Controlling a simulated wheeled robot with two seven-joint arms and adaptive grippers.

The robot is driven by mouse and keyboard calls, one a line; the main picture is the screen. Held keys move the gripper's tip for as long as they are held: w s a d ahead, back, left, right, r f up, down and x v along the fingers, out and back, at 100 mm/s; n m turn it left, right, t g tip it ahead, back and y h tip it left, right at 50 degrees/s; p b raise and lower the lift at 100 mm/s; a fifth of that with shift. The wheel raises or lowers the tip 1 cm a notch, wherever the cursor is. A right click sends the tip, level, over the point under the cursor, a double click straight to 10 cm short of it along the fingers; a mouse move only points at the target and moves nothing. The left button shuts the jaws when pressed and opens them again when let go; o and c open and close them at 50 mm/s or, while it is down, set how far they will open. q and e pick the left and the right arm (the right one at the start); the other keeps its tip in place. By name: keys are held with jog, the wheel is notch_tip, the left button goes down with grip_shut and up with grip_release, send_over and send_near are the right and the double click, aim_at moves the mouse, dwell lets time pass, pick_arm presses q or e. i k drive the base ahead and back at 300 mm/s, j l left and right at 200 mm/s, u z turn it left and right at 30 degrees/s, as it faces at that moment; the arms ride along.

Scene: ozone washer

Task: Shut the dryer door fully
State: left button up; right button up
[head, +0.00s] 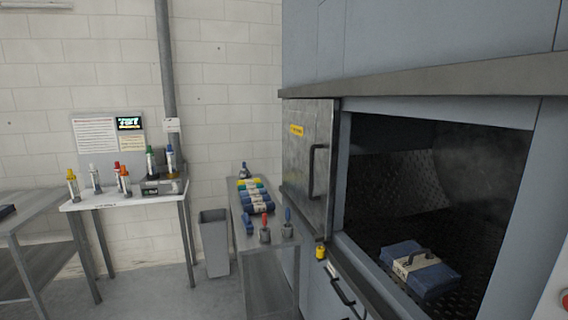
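The dryer door (304,165) is a grey metal panel with a yellow label and a black vertical bar handle (317,172). It stands at the left side of the dryer opening and leaves the opening uncovered. The dark perforated chamber (400,180) shows inside. A folded blue garment bundle (432,281) with a pale band lies on the chamber floor near the front. Neither of my grippers is in the head view.
A narrow metal table (270,284) left of the dryer holds folded bundles and small tools. A grey bin (214,243) stands beside it. A white table (120,200) with several bottles is against the wall. A yellow knob (320,252) sits below the door.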

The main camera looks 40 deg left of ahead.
aim_at(311, 125)
jog(key=l+u, duration=0.2)
jog(key=u, duration=0.3)
jog(key=l+u, duration=0.15)
jog(key=u, duration=0.35)
jog(key=k+l+u, duration=0.1)
jog(key=u, duration=0.4)
